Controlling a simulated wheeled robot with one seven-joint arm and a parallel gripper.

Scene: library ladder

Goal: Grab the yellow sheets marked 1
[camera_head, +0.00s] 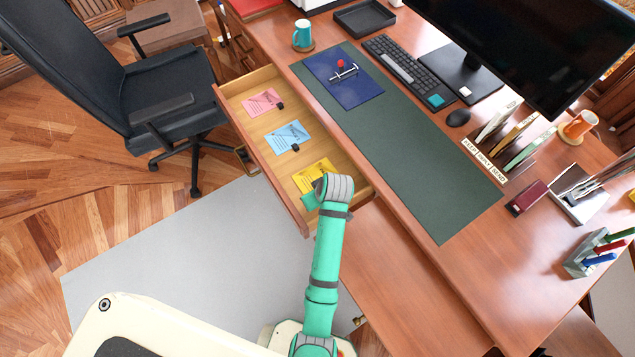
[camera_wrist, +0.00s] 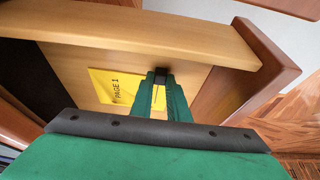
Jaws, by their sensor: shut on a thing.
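The yellow sheets (camera_head: 314,175) lie in the open drawer (camera_head: 235,90), at its end nearest my arm. In the wrist view the yellow sheets (camera_wrist: 112,86) show the print "PAGE 1", with a black clip (camera_wrist: 161,74) at their edge. My gripper (camera_wrist: 160,84) reaches into the drawer and its fingers are shut on the black clip of the yellow sheets. In the head view my arm hides part of the sheets and the gripper's fingertips.
Blue sheets (camera_head: 287,137) and pink sheets (camera_head: 262,102), each with a black clip, lie farther along the drawer. The drawer walls stand close around my gripper. The desk (camera_head: 420,290) is beside the drawer, and a black chair (camera_head: 165,90) stands to the left.

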